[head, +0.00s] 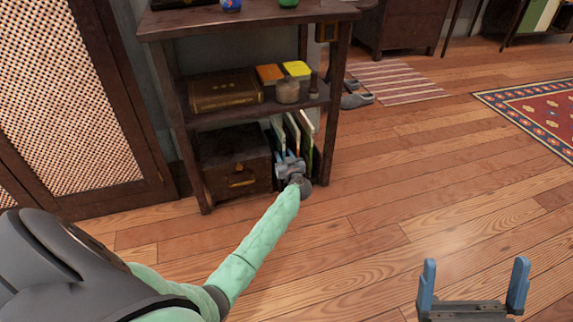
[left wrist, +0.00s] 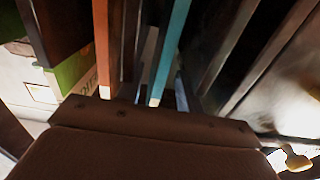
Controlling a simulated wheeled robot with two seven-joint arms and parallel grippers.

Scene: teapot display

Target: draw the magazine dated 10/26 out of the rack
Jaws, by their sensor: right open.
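Several thin magazines (head: 294,130) stand upright in the rack on the right of the shelf unit's bottom level. No 10/26 date is readable. My left gripper (head: 289,163) is at the front lower edge of these magazines, and its fingertips are hard to make out. In the left wrist view, narrow edges rise beyond the dark gripper body, including an orange strip (left wrist: 102,45) and a blue strip (left wrist: 170,50). A green and white cover (left wrist: 72,72) shows at left, its print cut off. Whether the gripper holds anything is unclear. My right gripper (head: 473,290) is open and empty above the floor.
The wooden shelf unit (head: 192,122) holds a brown box (head: 225,92), a jar (head: 288,91) and orange and yellow items (head: 283,71) on its middle shelf. A dark chest (head: 235,163) stands left of the magazines.

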